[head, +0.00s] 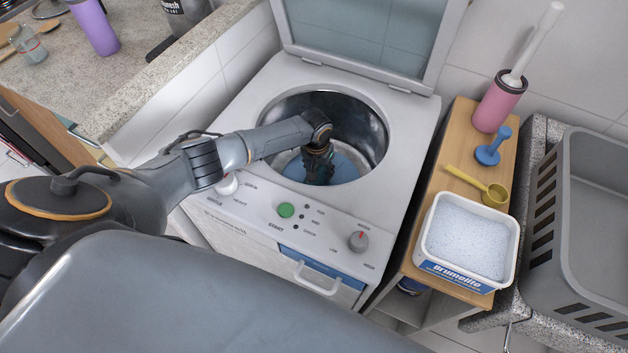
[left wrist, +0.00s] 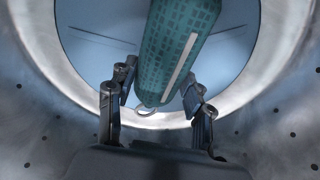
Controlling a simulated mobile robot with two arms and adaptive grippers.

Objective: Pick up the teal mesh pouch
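The teal mesh pouch (left wrist: 178,42) has a pale strip along it and a small loop at its near end. In the left wrist view it lies inside the washing machine drum (head: 365,125). My left gripper (head: 318,178) reaches down through the round opening into the drum. In the left wrist view its two fingers (left wrist: 158,82) are spread, one on each side of the pouch's near end. A gap shows by the left finger; contact at the right finger is unclear. In the head view the gripper mostly hides the pouch. My right gripper is not in view.
The washer lid (head: 365,35) stands open behind the drum. The metal drum wall surrounds the gripper closely. At right, a wooden shelf holds a detergent tub (head: 467,238), a yellow scoop (head: 494,193) and a pink brush holder (head: 497,105). A grey basket (head: 590,220) stands farther right.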

